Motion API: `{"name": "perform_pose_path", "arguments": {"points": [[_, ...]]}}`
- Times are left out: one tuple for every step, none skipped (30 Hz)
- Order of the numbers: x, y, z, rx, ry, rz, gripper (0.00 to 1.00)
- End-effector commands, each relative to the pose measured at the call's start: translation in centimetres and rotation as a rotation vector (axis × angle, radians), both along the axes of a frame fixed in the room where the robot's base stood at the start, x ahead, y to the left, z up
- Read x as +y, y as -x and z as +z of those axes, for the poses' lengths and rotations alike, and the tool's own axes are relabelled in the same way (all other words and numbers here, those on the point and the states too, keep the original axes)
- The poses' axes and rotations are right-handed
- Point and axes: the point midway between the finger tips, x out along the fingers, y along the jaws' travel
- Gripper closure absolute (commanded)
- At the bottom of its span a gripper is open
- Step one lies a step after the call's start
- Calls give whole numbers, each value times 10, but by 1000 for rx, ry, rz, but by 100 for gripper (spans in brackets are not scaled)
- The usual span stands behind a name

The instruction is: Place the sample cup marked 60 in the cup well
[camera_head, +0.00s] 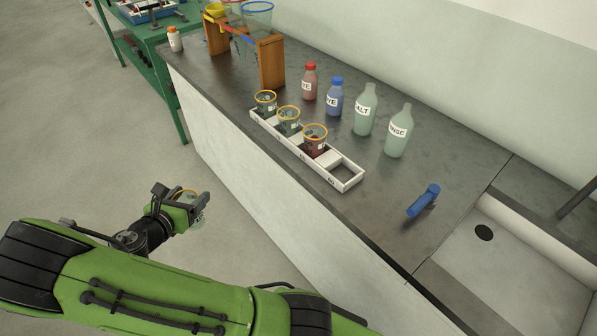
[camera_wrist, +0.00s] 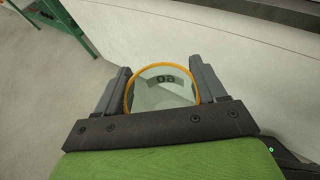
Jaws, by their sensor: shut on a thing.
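My gripper (camera_head: 187,208) is shut on a clear sample cup (camera_wrist: 150,98) with an orange rim. It holds the cup in the air left of the bench, over the floor. In the wrist view the cup sits between both fingers, and its dark label seems to read 60 upside down. In the head view the held cup (camera_head: 197,222) is partly hidden by the gripper. A white tray (camera_head: 292,151) lies along the bench's front edge. Its right-end well (camera_head: 345,173) is empty. Three orange-rimmed cups stand in its other wells; their labels are too small to read.
Behind the tray stand a red bottle (camera_head: 310,82), a blue bottle (camera_head: 335,97) and two pale green bottles (camera_head: 365,110). A wooden stand (camera_head: 271,62) is at the back left. A blue object (camera_head: 423,200) lies near the sink (camera_head: 500,270). Bare bench lies right of the tray.

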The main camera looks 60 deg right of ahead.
Motion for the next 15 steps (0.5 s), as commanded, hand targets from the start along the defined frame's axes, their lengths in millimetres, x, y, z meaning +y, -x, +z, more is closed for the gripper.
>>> {"name": "perform_pose_path", "arguments": {"points": [[-22,7,7,-4,-1,-60,65],[-36,12,11,-4,0,-96,65],[-55,19,18,-5,1,-147,65],[-72,27,23,-6,2,-190,65],[-88,34,28,-6,2,-233,65],[-109,47,35,-5,2,-293,65],[-124,57,41,-7,2,-336,65],[-139,68,46,-6,3,-379,65],[-158,83,53,-6,3,-436,65],[-171,96,58,-6,3,-479,65],[-184,109,63,-6,3,-522,65],[-200,126,70,-6,3,-577,65],[-212,141,76,-6,3,-619,65],[-222,155,82,-7,4,-661,65],[-235,176,88,-5,4,-716,65]]}}
